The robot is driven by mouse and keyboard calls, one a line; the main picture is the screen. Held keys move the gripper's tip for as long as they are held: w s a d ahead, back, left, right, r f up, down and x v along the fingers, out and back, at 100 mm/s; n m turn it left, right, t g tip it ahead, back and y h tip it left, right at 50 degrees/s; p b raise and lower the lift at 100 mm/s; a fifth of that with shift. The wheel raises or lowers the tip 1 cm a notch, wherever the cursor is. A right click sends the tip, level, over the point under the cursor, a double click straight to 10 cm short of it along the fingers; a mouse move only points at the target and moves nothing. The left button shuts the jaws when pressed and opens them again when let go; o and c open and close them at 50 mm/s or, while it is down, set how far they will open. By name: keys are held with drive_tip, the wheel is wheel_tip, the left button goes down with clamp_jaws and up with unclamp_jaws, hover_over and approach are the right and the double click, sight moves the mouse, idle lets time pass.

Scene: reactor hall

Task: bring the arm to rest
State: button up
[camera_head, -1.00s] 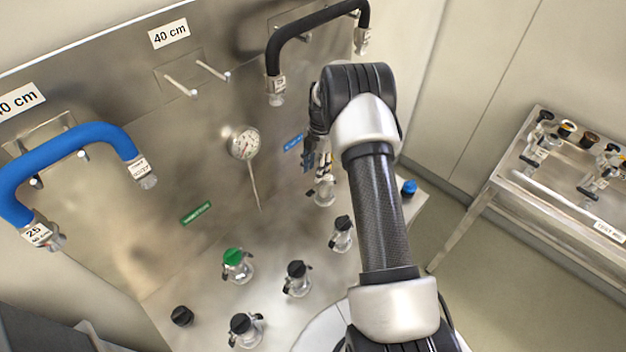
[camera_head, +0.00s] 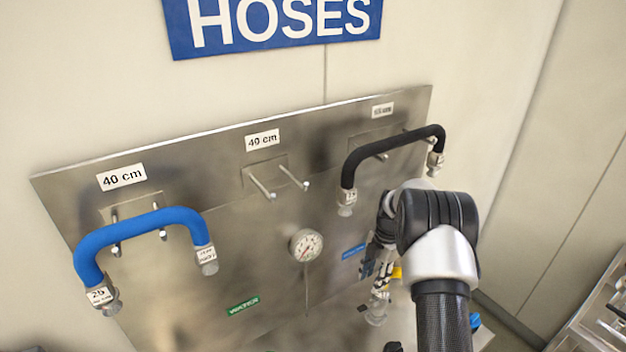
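My arm rises from the bottom right of the view, in front of the steel panel (camera_head: 260,230). My gripper (camera_head: 370,285) is to the left of the arm's black and silver elbow, partly hidden by it. It is seen side-on and small, so its opening is unclear. A clear fitting (camera_head: 376,314) shows just below the gripper; I cannot tell whether they touch.
A blue hose (camera_head: 140,228) and a black hose (camera_head: 395,145) hang on the panel. Two bare pegs (camera_head: 277,188) and a gauge (camera_head: 306,245) sit between them. A HOSES sign (camera_head: 275,22) is above. A metal rack (camera_head: 605,310) stands at right.

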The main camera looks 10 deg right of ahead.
drive_tip(key=s+a+r+m+t+h+b, duration=0.1)
drive_tip(key=s+a+r+m+b, duration=0.2)
drive_tip(key=s+a+r+m, duration=0.5)
drive_tip(key=s+a+r+m+t+b, duration=0.1)
drive_tip(key=s+a+r+m+b, duration=0.2)
drive_tip(key=r, duration=0.9)
drive_tip(key=s+a+f+m+t+b, duration=0.1)
drive_tip(key=s+a+m+b, duration=0.1)
drive_tip(key=s, duration=0.5)
drive_tip(key=s+a+f+m+t+b, duration=0.1)
drive_tip(key=s+a+m+b, duration=0.1)
drive_tip(key=s+m, duration=0.3)
drive_tip(key=s+a+f+m+t+b, duration=0.1)
drive_tip(key=s+m, duration=0.3)
drive_tip(key=s, duration=0.7)
drive_tip(key=shift+a+h+b, duration=0.3)
drive_tip(key=shift+a+b, duration=0.3)
drive_tip(key=shift+b, duration=0.25)
